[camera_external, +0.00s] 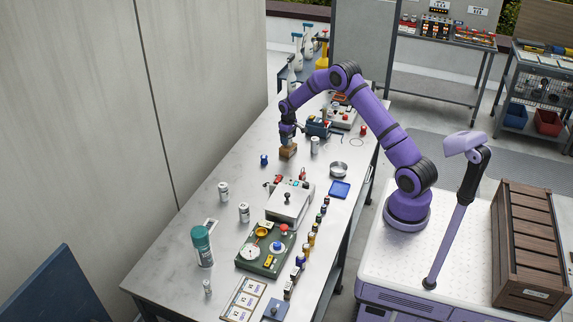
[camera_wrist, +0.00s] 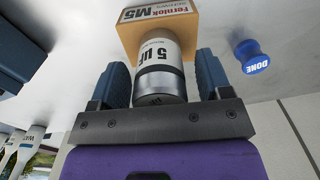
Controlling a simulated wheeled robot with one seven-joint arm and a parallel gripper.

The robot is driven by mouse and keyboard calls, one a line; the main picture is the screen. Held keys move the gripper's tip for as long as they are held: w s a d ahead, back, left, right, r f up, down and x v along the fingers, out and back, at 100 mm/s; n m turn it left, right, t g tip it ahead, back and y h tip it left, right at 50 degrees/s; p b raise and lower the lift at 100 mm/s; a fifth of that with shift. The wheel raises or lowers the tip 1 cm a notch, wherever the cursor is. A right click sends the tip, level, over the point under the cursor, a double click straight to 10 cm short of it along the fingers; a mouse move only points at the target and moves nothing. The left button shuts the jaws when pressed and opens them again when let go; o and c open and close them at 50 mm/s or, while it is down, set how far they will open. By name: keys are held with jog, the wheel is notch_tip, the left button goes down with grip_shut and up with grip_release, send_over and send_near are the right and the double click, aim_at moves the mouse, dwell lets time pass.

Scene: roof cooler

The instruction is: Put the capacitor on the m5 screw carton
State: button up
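The capacitor (camera_wrist: 160,72), a silver cylinder marked "5 µF", is between my gripper's fingers in the wrist view. Its far end meets the orange-and-white M5 screw carton (camera_wrist: 150,12), and it appears to stand on the carton's top. My gripper (camera_wrist: 163,75) has its two dark blue fingers on either side of the capacitor, with a visible gap on the right and a thin one on the left, so it looks open. In the external view my gripper (camera_external: 288,138) points down right over the carton (camera_external: 288,151); the capacitor is hard to make out there.
A blue "DONE" button (camera_wrist: 252,57) is beside the carton; it also shows in the external view (camera_external: 264,160). A silver can (camera_external: 314,145) and a blue device (camera_external: 318,128) stand close to the right. A metal dish (camera_external: 338,169) is farther right.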

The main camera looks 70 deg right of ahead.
notch_tip(320, 180, up, 12)
jog(key=shift+a+r, duration=0.1)
jog(key=shift+r, duration=0.1)
jog(key=s+a+r+n+t, duration=0.1)
jog(key=s+a+r, duration=0.7)
jog(key=a+r, duration=0.25)
jog(key=s+a+r+t, duration=0.1)
jog(key=s+a+r, duration=0.6)
jog(key=a+r, duration=0.4)
jog(key=s+a+t, duration=0.1)
jog(key=s+a, duration=0.2)
jog(key=s, duration=0.6)
jog(key=s+a+r+t, duration=0.1)
jog(key=s+a, duration=0.3)
jog(key=s, duration=0.5)
jog(key=s+a+r+t, duration=0.1)
jog(key=s+a, duration=0.3)
jog(key=s, duration=0.6)
jog(key=shift+n, duration=0.4)
